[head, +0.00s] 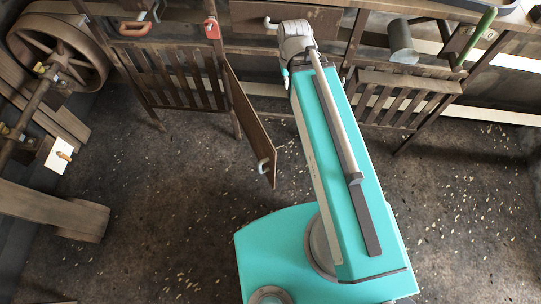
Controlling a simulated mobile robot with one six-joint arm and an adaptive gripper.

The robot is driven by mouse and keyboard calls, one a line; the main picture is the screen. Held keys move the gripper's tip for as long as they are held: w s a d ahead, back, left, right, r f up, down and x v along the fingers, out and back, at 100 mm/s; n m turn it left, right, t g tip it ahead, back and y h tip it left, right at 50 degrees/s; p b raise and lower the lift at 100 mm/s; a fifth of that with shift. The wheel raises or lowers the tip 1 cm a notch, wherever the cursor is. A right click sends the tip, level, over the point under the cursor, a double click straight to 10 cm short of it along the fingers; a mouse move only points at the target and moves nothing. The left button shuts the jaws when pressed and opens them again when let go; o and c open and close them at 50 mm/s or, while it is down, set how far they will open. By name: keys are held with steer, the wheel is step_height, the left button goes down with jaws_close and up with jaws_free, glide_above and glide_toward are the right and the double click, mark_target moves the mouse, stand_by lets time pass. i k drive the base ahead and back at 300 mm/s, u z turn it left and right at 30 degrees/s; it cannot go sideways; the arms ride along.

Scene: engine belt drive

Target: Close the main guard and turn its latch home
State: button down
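A brown guard panel (252,125) stands swung out from the frame, seen nearly edge-on, left of my teal arm. Its upper left edge meets a post of the frame. A pale metal handle (264,166) sits near its free lower end. A red piece (212,29) is fixed high on the post; I cannot tell whether it is the latch.
Slatted panels stand left (178,79) and right (405,100) of the opening. A large spoked wheel (58,50) and a white tag (64,152) are at the left. A grey cylinder (402,42) is at the upper right.

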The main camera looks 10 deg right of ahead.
mark_target(265, 151)
steer(key=z, duration=0.15)
steer(key=k, duration=1.5)
steer(key=u, duration=0.8)
steer(key=i, duration=0.5)
steer(key=z, duration=0.1)
